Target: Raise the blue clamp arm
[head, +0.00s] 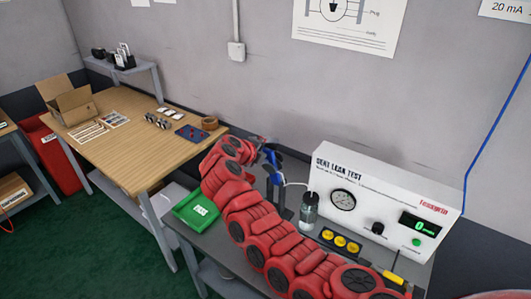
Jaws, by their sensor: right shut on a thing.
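The blue clamp arm (274,178) is a small blue part at the top of a dark upright stand on the grey bench, left of the white test box. My right arm reaches in from the lower right, and my right gripper (264,146) is at the blue clamp arm, shut on it. The fingers are small and partly hidden by my own wrist, so the exact grip point is hard to see. My left gripper is not in view.
The white leak test box (385,200) with gauge and display stands right of the stand. A small glass jar (309,212) with a tube is between them. A green tray (193,214) lies left. A wooden table (130,165) is behind.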

